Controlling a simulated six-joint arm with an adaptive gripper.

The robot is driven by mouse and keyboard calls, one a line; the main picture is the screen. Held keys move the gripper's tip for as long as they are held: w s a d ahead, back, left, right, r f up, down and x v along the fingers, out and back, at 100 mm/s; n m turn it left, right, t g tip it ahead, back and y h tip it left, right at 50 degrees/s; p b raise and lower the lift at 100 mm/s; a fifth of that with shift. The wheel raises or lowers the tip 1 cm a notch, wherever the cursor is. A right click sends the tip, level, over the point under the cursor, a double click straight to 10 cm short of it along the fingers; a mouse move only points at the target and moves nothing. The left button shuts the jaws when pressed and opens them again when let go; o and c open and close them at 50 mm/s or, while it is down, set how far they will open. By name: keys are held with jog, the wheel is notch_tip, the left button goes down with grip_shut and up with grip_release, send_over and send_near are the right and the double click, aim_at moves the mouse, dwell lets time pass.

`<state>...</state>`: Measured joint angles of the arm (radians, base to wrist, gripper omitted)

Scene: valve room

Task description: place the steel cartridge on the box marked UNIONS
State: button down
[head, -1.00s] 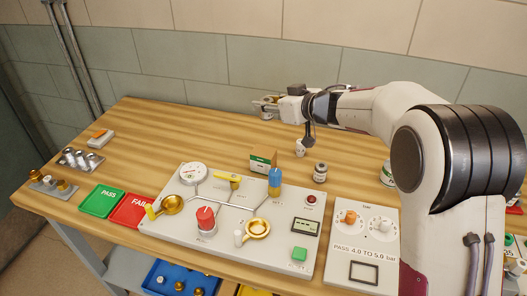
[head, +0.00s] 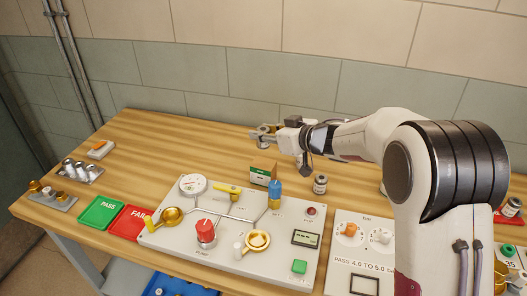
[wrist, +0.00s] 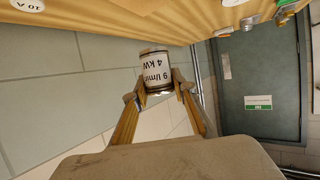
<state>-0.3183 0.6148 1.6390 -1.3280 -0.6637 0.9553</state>
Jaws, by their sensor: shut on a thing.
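My gripper (wrist: 154,92) is shut on a small cylinder (wrist: 155,66) with a white label reading "9 l/min 4 kW" and a metal rim. The label does not show whether this is the steel cartridge. In the head view my gripper (head: 264,136) is beyond the control panel, behind a small box (head: 262,174) with green and brown faces. The box's lettering is too small to read, so I cannot tell whether it says UNIONS. Silver cylinders (head: 80,171) stand in a rack at the far left.
The control panel (head: 165,235) fills the front middle. Green PASS (head: 101,213) and red FAIL (head: 131,221) trays lie left. The back left of the table (head: 175,145) is clear.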

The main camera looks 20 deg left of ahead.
jog(key=shift+f, duration=1.25)
jog(key=shift+f, duration=1.85)
jog(key=shift+f, duration=0.15)
jog(key=c, duration=1.6)
grip_release()
jog(key=shift+c, duration=0.2)
jog(key=shift+s+d+r, duration=0.15)
jog(key=shift+d+r, duration=0.15)
jog(key=shift+d, duration=0.1)
jog(key=v, duration=1.1)
